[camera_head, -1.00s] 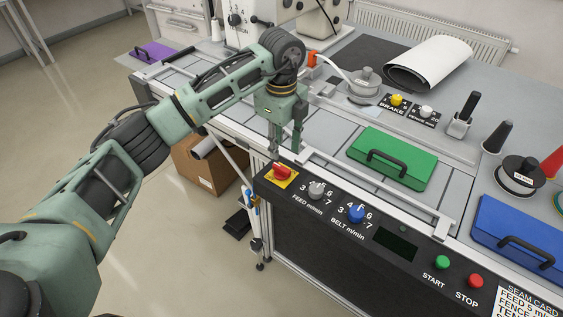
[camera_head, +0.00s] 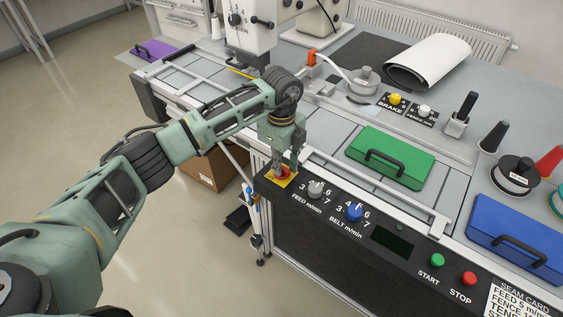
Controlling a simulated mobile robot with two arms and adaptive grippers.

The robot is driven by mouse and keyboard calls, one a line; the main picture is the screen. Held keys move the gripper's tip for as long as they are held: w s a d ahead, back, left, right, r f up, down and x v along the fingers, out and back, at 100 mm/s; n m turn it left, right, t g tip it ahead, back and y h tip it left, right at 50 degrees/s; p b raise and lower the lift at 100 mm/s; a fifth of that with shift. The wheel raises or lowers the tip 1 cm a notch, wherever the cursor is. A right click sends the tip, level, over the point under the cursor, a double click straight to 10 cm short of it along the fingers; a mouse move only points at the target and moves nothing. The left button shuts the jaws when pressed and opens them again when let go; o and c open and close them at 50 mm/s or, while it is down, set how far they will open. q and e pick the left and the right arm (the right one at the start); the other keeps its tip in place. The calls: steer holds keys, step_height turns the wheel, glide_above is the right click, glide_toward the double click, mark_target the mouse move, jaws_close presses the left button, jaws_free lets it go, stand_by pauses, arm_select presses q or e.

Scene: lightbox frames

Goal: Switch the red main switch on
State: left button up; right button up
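The red main switch (camera_head: 285,171) is a red knob on a yellow plate (camera_head: 280,181) at the left end of the black control panel. My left gripper (camera_head: 284,165) points down right over it, with its fingers apart and the knob low between them. The fingers partly hide the knob, so contact and the knob's exact angle cannot be made out. My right gripper is not in view.
On the panel beside the switch are a grey feed knob (camera_head: 316,189), a blue belt knob (camera_head: 354,212), a dark display (camera_head: 391,242), a green start button (camera_head: 437,260) and a red stop button (camera_head: 469,278). A green lidded box (camera_head: 392,155) lies on the table behind.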

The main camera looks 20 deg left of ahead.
arm_select(q)
jaws_close()
steer(key=m+b, duration=0.3)
steer(key=m, duration=0.1)
steer(key=shift+f+b, duration=0.15)
steer(key=shift+b, duration=0.2)
steer(key=m+b, duration=0.4)
steer(key=m, duration=0.2)
steer(key=shift+m+b, duration=0.3)
steer(key=m+b, duration=0.2)
steer(key=m, duration=0.1)
steer(key=shift+m, duration=0.3)
steer(key=shift+r+m+b, duration=0.2)
steer(key=shift+m+b, duration=0.75)
steer(key=shift+m, duration=0.85)
steer(key=shift+o, duration=2.2)
jaws_free()
